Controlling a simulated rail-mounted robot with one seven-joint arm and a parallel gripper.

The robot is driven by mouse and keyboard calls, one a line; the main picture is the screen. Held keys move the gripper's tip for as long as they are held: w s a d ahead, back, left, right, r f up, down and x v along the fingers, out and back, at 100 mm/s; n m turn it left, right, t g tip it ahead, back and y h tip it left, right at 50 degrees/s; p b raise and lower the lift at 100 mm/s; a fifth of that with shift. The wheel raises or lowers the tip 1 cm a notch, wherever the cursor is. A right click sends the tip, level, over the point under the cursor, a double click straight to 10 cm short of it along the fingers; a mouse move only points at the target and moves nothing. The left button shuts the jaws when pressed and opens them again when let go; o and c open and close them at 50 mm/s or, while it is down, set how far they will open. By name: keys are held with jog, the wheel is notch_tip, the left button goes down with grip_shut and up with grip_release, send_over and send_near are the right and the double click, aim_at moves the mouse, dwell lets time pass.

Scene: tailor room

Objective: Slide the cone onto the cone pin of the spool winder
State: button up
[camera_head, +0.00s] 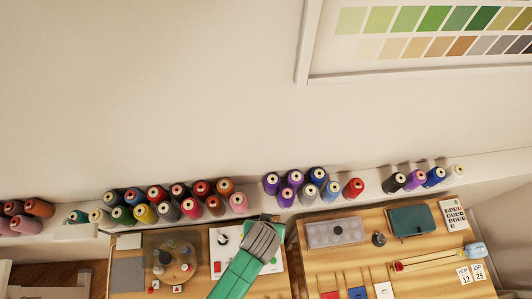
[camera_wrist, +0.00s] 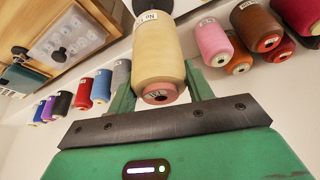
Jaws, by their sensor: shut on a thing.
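My gripper (camera_wrist: 158,78) is shut on a cream cone (camera_wrist: 160,50) with a pinkish end and a white label, its two green fingers on either side of it. In the head view my gripper (camera_head: 262,238) is above the front table, over the right part of a white panel (camera_head: 221,264) with a black knob; the cone is hidden there. I cannot tell for sure which is the spool winder, and no cone pin shows clearly.
Several coloured cones (camera_head: 175,202) stand in rows on the wall shelf (camera_head: 375,198) behind the tables.

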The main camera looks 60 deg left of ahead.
jog(key=shift+f, duration=0.15)
jog(key=shift+f+b, duration=2.05)
jog(key=shift+f, duration=1.15)
jog(key=o, duration=1.2)
jog(key=shift+c, duration=0.2)
jog(key=v, duration=0.7)
jog(key=shift+d+r, duration=0.15)
jog(key=shift+r, duration=0.2)
